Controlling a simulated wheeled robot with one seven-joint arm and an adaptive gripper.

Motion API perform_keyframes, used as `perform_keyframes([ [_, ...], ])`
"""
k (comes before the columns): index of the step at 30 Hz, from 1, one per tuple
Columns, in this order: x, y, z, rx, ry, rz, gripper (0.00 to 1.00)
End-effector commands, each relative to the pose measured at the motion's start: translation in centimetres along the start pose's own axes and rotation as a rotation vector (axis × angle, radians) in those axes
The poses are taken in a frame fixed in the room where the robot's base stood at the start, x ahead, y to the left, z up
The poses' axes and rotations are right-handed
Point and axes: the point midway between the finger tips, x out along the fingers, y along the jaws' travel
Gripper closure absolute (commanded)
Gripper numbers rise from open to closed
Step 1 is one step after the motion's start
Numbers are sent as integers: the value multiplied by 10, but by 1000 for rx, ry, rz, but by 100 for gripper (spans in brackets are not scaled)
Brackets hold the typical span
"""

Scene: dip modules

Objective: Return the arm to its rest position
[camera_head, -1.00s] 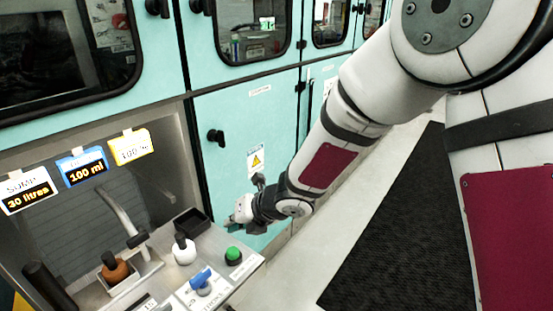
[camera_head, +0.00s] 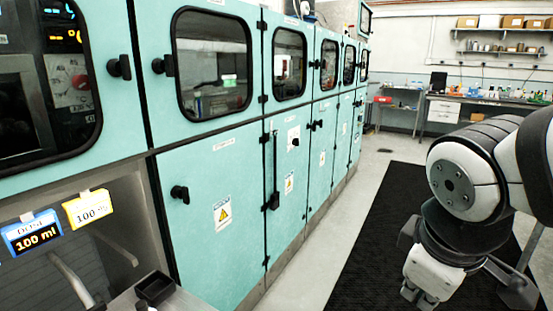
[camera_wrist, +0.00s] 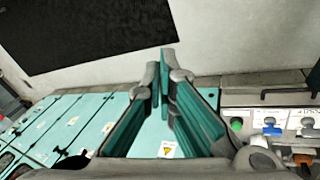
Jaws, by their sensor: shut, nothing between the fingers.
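My gripper (camera_wrist: 162,66) shows in the wrist view, its two fingers shut together with nothing between them. It is clear of the cabinets and of the control bench, touching nothing that I can see. In the head view my arm is folded at the right side, over the dark mat. I cannot make out the fingertips there.
A row of teal cabinets (camera_head: 215,215) runs along the left. The bench with its knobs is at the lower left, and its controls (camera_wrist: 272,130) show in the wrist view. A black mat (camera_head: 385,225) lies on the floor. A lab table (camera_head: 480,103) stands far back.

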Motion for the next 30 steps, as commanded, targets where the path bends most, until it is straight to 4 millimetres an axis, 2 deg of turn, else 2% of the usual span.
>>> perform_keyframes([
  [1, -8, -9, 17, 108, -13, -25, 100],
  [3, -16, -23, 37, 245, -39, -66, 100],
  [6, -25, -43, 59, 408, -71, -121, 100],
  [14, -46, -92, 96, 730, -140, -247, 100],
  [23, -91, -69, 86, 719, -70, -212, 100],
  [30, -142, -50, 80, 723, 8, -178, 100],
])
